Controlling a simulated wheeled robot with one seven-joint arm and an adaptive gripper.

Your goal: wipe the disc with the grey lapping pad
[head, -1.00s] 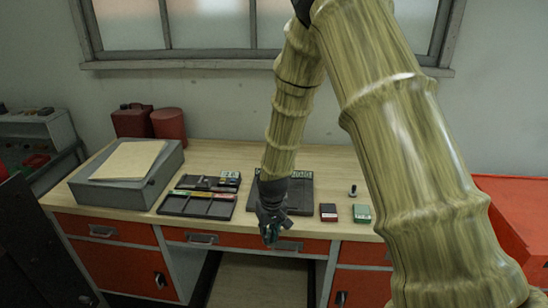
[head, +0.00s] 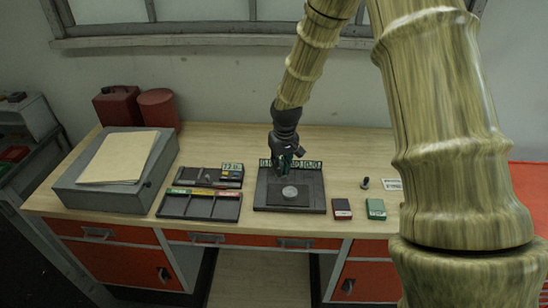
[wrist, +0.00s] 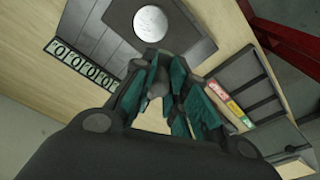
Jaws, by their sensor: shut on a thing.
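The disc (head: 290,191) is round, pale and metallic. It lies flat on a dark square plate (head: 316,200) on the bench, and it also shows at the top of the wrist view (wrist: 150,23). My gripper (head: 284,166) is just behind the disc, over the back part of the plate, pointing down. In the wrist view its teal fingers (wrist: 163,62) are closed around a small grey piece (wrist: 157,82), which I take for the grey lapping pad; the fingers hide most of it. The disc is apart from the fingers, its face uncovered.
Number tags (head: 312,164) stand along the plate's back edge. A divided tray (head: 200,218) is left of the plate; a red block (head: 342,209) and a green block (head: 376,209) are right. A small dark peg (head: 365,183) stands behind them. A grey box (head: 75,189) fills the bench's left.

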